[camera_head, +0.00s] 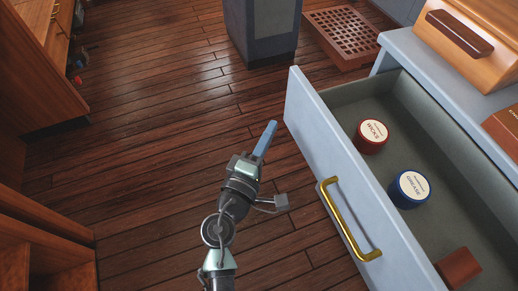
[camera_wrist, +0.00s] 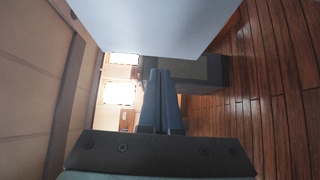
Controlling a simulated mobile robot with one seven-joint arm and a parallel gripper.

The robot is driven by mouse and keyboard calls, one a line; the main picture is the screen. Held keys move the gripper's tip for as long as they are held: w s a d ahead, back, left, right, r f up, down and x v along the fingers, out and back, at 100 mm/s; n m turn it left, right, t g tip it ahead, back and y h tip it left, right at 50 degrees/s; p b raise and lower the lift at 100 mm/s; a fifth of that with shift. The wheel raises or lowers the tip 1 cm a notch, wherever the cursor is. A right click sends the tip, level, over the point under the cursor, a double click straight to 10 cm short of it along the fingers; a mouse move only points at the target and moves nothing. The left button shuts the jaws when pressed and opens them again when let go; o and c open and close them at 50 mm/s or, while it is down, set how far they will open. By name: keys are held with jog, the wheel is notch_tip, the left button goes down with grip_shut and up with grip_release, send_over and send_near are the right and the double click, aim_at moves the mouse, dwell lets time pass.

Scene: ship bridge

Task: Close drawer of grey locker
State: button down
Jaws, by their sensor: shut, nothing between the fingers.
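The grey locker (camera_head: 395,50) stands at the right in the head view. Its drawer (camera_head: 310,118) is pulled open, with a brass handle (camera_head: 347,222) on its pale front. Inside lie a red tin marked WICKS (camera_head: 372,135), a blue tin marked GREASE (camera_head: 409,189) and a red-brown block (camera_head: 458,268). My gripper (camera_head: 270,128) is shut and empty, left of the drawer front and apart from the handle. In the wrist view my shut fingers (camera_wrist: 161,80) point past a pale grey panel (camera_wrist: 170,25), probably the drawer front.
A wooden box (camera_head: 470,40) and a brown item (camera_head: 505,128) sit on the locker top. A grey pedestal (camera_head: 262,35) and a red-brown grating (camera_head: 342,35) are behind. Wooden cabinets (camera_head: 40,70) line the left. The plank floor (camera_head: 150,150) between is clear.

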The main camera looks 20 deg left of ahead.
jog(key=shift+w+d, duration=0.6)
jog(key=shift+d, duration=0.2)
jog(key=shift+w+d, duration=0.6)
jog(key=shift+d, duration=0.2)
